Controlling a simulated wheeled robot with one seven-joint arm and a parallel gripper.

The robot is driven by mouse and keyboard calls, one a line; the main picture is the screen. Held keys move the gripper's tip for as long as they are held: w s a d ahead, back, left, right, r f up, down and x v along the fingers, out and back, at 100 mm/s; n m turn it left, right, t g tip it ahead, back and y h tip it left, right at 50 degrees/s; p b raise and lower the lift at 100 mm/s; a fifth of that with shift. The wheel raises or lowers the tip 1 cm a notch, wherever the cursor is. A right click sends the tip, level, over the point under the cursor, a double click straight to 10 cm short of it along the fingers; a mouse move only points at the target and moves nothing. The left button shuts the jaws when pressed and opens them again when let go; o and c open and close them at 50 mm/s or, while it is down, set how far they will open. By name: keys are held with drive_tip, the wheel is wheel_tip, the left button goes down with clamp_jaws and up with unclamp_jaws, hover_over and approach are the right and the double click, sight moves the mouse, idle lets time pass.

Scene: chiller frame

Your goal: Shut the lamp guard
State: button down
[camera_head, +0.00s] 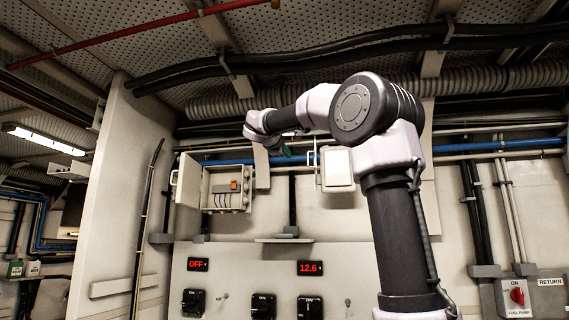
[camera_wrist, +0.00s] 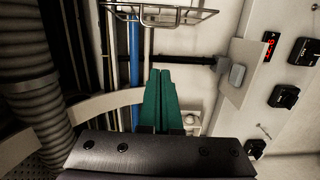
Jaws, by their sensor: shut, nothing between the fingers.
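The lamp guard, a wire cage (camera_wrist: 165,14), shows at the top edge of the wrist view, beyond my fingertips and apart from them. In the head view a thin wire frame (camera_head: 315,160) stands out at the left side of a pale square fixture (camera_head: 338,170); it looks like the same guard, swung open. My gripper (camera_wrist: 160,74) has its two green fingers together, with nothing between them. In the head view my gripper (camera_head: 287,151) is small, left of the wire frame. Its exact distance from the guard is hard to tell.
An open electrical box (camera_head: 228,188) is on the wall at left. A blue pipe (camera_wrist: 134,60) runs behind my gripper. A small ledge (camera_head: 283,240) juts out below. Knobs (camera_wrist: 285,96) and red displays (camera_head: 310,268) sit lower on the panel.

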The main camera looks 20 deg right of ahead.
drive_tip(key=x, duration=1)
drive_tip(key=s+d, duration=0.1)
drive_tip(key=s, duration=0.2)
drive_tip(key=shift+d+r, duration=0.35)
drive_tip(key=shift+d, duration=0.05)
drive_tip(key=shift+s+d+n+t+y, duration=0.25)
drive_tip(key=shift+s+n+t+y, duration=0.05)
drive_tip(key=shift+s+n+t, duration=0.1)
drive_tip(key=shift+d, duration=0.1)
